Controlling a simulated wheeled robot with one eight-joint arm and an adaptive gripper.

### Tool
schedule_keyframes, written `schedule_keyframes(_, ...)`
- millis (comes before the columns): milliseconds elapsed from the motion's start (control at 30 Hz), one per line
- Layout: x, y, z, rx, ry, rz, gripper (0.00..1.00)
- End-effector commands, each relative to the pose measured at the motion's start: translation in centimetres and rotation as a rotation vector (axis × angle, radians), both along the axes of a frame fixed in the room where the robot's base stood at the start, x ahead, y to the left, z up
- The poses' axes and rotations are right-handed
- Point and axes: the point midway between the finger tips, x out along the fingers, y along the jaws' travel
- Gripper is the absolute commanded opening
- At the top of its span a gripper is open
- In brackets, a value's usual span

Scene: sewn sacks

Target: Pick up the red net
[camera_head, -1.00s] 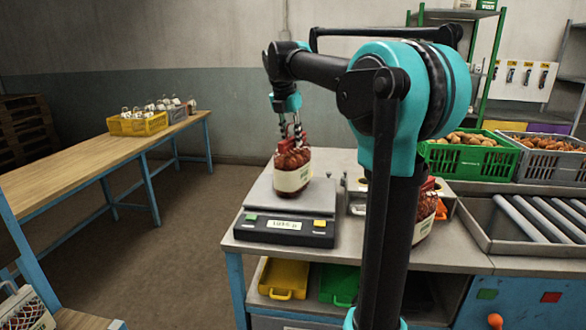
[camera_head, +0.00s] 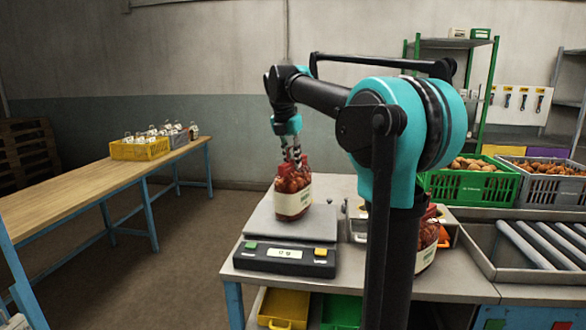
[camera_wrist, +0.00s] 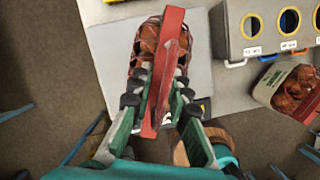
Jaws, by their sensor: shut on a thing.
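The red net (camera_head: 293,197) is a sack of reddish-brown produce with a white label band. It hangs upright from my gripper (camera_head: 291,160), over the plate of the scale (camera_head: 290,228). The scale display reads about 0 g, and any gap under the net is too small to see clearly. In the wrist view my gripper (camera_wrist: 158,98) is shut on the red top strip of the net (camera_wrist: 148,40). The strip runs lengthwise between the fingers and hides part of the net.
Another red net (camera_head: 428,250) stands on the bench right of the scale, partly behind my arm. A green crate (camera_head: 455,188) and a grey crate (camera_head: 550,183) of produce stand at the right. A yellow crate (camera_head: 130,152) sits on the wooden table (camera_head: 75,190), whose near part is clear.

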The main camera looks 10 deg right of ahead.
Motion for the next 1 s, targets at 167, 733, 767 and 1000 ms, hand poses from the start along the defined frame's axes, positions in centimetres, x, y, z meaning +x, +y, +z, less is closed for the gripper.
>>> schedule_keyframes(167,0.0,0.0,3.5,-0.001,-0.001,0.0,0.0)
schedule_keyframes(733,0.0,0.0,15.6,-0.001,-0.001,0.0,0.0)
schedule_keyframes(767,0.0,0.0,15.9,-0.001,-0.001,0.0,0.0)
schedule_keyframes(1000,0.0,0.0,17.8,-0.001,-0.001,0.0,0.0)
